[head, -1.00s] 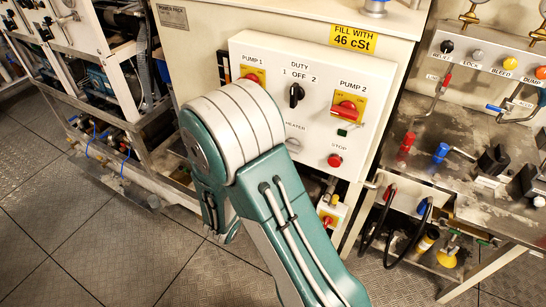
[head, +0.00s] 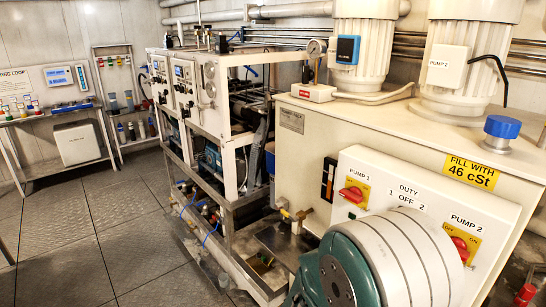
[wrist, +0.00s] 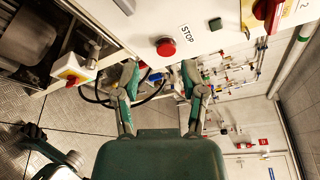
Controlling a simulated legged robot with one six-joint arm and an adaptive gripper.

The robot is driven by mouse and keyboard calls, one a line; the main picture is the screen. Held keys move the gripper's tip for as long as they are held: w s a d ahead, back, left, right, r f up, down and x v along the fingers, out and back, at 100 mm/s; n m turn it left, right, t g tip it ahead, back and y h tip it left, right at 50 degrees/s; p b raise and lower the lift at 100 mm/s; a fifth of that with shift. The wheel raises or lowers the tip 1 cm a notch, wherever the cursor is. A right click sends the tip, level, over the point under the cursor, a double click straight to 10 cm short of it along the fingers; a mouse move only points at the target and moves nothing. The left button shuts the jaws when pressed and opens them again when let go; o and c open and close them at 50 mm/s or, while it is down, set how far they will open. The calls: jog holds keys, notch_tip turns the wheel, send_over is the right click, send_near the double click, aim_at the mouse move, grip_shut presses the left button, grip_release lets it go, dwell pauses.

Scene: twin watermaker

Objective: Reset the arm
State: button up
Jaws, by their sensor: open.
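My arm's teal and white joint fills the lower right of the head view, in front of the pump control panel (head: 360,160). My gripper (wrist: 160,75) shows in the wrist view with its two fingers spread apart and nothing between them. The red stop button (wrist: 166,46) lies just beyond the fingertips, and I cannot tell how far away. The gripper itself is not seen in the head view. The duty switch in the middle of the panel is hidden behind my arm in the head view.
The power pack cabinet (head: 300,150) carries two large white motors (head: 362,45). A white-framed machine (head: 205,95) stands left of it. A bench with colored items (head: 45,112) is at the far left. The tiled floor (head: 85,235) at left is clear. A red-handled switch (wrist: 72,76) sits left of the gripper.

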jog(key=s+d+r+m+g+y, duration=0.1)
jog(key=s+r+m+g+y, duration=0.15)
jog(key=s+m, duration=0.55)
jog(key=s+r+m+g+y, duration=0.2)
jog(key=s+m+g+y, duration=0.2)
jog(key=m, duration=0.7)
jog(key=s+a+r+m+t+y, duration=0.4)
jog(key=a+r+m+t+y, duration=0.2)
jog(key=m, duration=1)
jog(key=a+r+y, duration=0.1)
jog(key=a+y, duration=0.1)
jog(key=y, duration=0.1)
jog(key=shift+a+r, duration=0.3)
jog(key=shift+r, duration=0.1)
